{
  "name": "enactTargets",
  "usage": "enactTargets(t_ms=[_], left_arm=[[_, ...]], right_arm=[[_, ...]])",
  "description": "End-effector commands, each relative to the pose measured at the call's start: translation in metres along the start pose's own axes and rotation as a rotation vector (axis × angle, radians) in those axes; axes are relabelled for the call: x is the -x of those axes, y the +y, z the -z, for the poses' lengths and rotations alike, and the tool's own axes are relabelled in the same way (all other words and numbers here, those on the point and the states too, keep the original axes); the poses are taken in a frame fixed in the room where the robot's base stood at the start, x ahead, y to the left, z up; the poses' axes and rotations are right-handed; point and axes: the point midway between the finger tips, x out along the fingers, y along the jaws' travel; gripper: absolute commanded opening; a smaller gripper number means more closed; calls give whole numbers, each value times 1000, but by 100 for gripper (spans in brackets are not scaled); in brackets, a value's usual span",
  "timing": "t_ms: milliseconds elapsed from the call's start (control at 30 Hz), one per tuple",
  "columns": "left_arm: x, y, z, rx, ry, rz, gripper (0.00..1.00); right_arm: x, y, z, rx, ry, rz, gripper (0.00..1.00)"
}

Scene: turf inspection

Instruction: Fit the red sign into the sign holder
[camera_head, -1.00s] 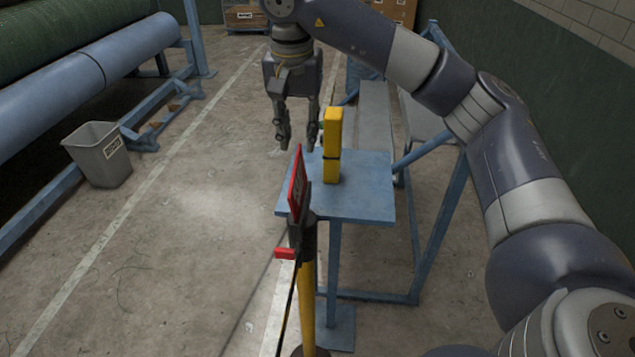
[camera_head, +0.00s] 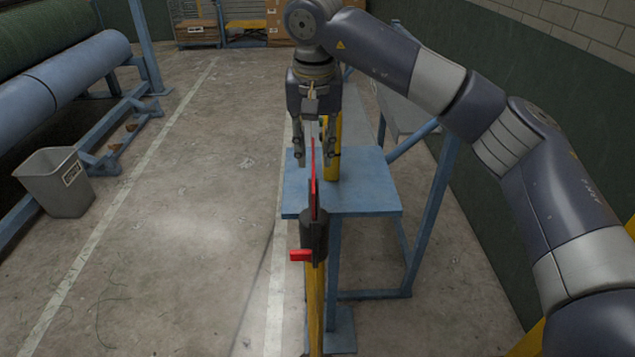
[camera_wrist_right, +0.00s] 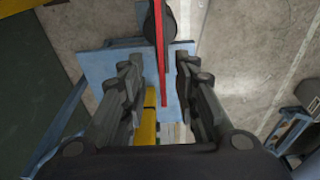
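The red sign (camera_head: 314,190) shows almost edge-on in the head view, upright at the dark sign holder (camera_head: 314,232) on top of a yellow post. How deep it sits in the holder I cannot tell. A small red tab (camera_head: 300,255) sticks out left of the holder. My right gripper (camera_head: 313,160) points down just beyond the sign, fingers apart. In the right wrist view the sign (camera_wrist_right: 161,55) runs as a thin red strip between the open fingers (camera_wrist_right: 157,65), with a gap on both sides. My left gripper is out of view.
A blue table (camera_head: 365,190) stands behind the post, with an upright yellow block (camera_head: 334,150) on it, partly hidden by my right gripper. A grey bin (camera_head: 58,183) stands at left beside the roller frame. The floor between is clear.

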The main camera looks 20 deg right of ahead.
Motion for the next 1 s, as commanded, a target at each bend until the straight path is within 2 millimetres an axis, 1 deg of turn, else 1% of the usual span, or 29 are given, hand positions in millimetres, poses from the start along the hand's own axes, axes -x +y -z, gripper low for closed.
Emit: enactTargets(t_ms=[167,367,400,500,600,767,800,867,900,933,1000], left_arm=[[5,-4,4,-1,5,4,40],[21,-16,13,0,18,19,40],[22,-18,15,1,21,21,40],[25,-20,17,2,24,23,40],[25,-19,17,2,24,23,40],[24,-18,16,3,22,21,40],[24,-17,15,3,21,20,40],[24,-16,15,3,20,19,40],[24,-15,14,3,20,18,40],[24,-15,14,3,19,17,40],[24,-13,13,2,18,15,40]], right_arm=[[-11,0,-1,0,-2,-1,28],[-37,2,-4,0,-4,-3,28],[-44,1,-4,0,-4,-2,28],[-54,1,-4,0,-1,-1,28],[-59,1,-4,0,0,1,28],[-60,1,-4,0,0,1,28],[-60,1,-4,0,0,1,26],[-60,1,-4,0,0,0,13],[-60,1,-4,0,0,0,4],[-60,1,-4,0,0,0,0],[-60,1,-4,0,0,0,0]])
